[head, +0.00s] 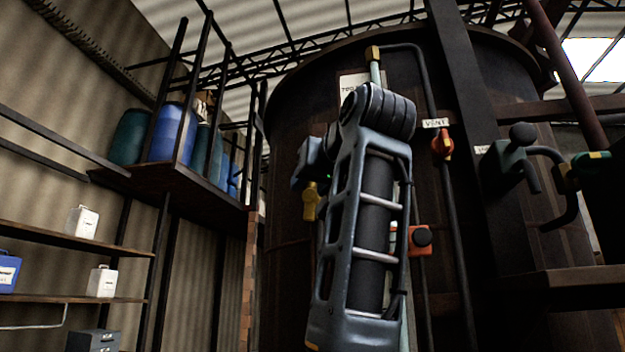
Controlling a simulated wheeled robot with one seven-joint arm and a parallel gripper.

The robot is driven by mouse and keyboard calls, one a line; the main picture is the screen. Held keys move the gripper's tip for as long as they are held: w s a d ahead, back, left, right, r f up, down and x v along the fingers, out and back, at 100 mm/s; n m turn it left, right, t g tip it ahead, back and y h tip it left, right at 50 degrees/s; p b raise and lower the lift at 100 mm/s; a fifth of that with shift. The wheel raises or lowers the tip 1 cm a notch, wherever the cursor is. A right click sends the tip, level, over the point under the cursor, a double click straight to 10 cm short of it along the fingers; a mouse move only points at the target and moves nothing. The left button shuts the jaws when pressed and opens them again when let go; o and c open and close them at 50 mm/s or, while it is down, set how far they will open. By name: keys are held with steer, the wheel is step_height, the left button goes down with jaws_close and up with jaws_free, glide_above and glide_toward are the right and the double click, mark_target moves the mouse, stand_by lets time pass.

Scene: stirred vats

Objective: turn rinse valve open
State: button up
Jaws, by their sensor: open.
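No valve with a readable rinse label shows. A red valve handle (442,146) sits on a dark pipe under a plate (436,123) reading VENT, right of my arm. A yellow handle-like part (311,202) shows just left of my arm, below a small blue-grey body; I cannot tell if it is a valve. My arm rises through the middle and covers part of the vat's front.
A large dark vat (290,130) fills the centre and right. An orange box with a dark round button (421,239) is right of my arm. Dark fittings (512,165) and a ledge (560,285) stand at right. Shelves with blue drums (172,134) and white jugs (82,222) are at left.

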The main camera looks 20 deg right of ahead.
steer(key=shift+c, duration=0.4)
jaws_close()
steer(key=shift+a+n+g, duration=0.15)
steer(key=shift+n+g, duration=0.15)
steer(key=shift+n, duration=0.2)
steer(key=shift+o, duration=0.4)
jaws_free()
steer(key=s+b, duration=0.2)
steer(key=s, duration=0.5)
steer(key=shift+s+a+r, duration=0.15)
steer(key=shift+s+r, duration=0.05)
steer(key=shift+s, duration=0.15)
